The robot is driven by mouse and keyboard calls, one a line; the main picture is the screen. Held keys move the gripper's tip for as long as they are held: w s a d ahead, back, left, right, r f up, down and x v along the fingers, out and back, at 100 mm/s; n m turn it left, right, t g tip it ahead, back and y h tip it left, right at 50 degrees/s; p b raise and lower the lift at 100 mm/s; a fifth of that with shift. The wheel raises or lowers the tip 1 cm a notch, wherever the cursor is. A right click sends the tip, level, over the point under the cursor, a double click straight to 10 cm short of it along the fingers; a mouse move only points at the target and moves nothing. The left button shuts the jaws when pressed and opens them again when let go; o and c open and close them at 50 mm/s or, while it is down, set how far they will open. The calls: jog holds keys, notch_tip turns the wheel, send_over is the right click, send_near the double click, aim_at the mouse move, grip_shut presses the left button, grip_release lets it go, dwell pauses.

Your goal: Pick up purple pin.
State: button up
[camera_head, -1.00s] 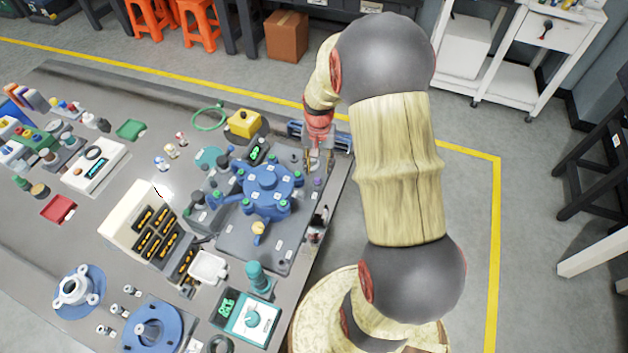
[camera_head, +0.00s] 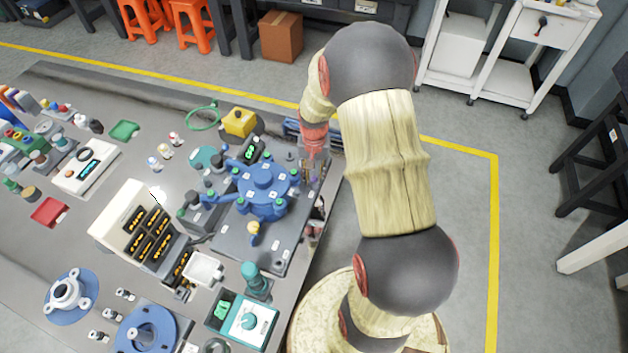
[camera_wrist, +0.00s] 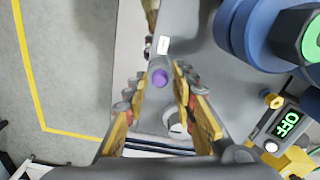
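The purple pin (camera_wrist: 159,77) shows its round purple top in the wrist view, in a grey holder at the edge of the grey plate. My gripper (camera_wrist: 156,82) points down at it, with one yellow-and-grey finger on each side. The fingers are apart, and gaps show between them and the pin's top in that view. I cannot tell how far the fingertips have come down beside it. In the head view my gripper (camera_head: 313,170) is small, over the right edge of the table, and the pin is hard to make out there.
A blue fixture with green-topped clamps (camera_head: 264,190) stands just left of my gripper. A teal device (camera_head: 240,318) and a white block with dark slots (camera_head: 122,212) stand nearer the front.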

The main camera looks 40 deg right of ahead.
grip_shut()
dwell(0.3)
